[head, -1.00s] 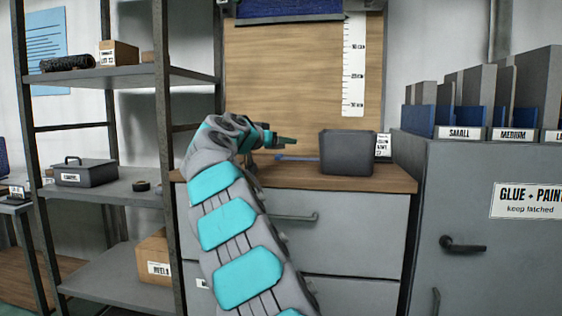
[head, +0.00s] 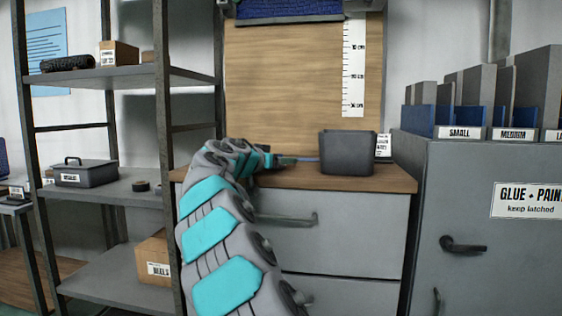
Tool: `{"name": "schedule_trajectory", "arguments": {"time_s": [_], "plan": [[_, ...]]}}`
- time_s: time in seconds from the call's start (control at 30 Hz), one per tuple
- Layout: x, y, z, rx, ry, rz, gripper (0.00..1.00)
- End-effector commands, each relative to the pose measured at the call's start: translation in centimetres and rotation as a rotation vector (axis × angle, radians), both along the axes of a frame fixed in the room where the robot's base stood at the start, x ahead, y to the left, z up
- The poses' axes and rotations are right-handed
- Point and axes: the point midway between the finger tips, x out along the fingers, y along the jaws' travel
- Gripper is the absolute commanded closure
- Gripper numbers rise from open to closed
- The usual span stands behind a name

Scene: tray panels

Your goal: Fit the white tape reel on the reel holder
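My gripper (head: 290,160) is low over the wooden counter top, left of a dark grey bin. It is small and dark in the head view and I cannot tell whether its fingers are open or shut, or whether they hold anything. I cannot make out a white tape reel or a reel holder. A cardboard box labelled "REELS" (head: 156,262) stands on the lower shelf at the left; its contents are hidden. A small dark roll (head: 140,185) lies on the middle shelf.
The dark grey bin (head: 347,153) stands on the counter (head: 385,180), with a small label card (head: 384,146) beside it. A thin blue item (head: 307,158) lies behind my gripper. A tall grey cabinet (head: 470,200) borders the right; a shelf rack (head: 110,188) borders the left.

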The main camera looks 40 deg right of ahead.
Motion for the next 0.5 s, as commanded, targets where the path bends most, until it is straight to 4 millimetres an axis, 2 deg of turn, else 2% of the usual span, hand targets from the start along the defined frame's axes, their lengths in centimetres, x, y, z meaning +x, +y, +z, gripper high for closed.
{"name": "schedule_trajectory", "arguments": {"time_s": [0.2,0.23,0.47,0.5], "plan": [[0.01,-0.01,-0.45,0.0,0.0,0.0,0.85],[0.0,-0.02,-0.3,0.0,0.0,0.0,0.28],[-0.02,-0.02,-0.26,0.001,0.001,-0.001,0.02],[-0.01,-0.01,-0.25,0.001,0.001,-0.001,0.01]]}}
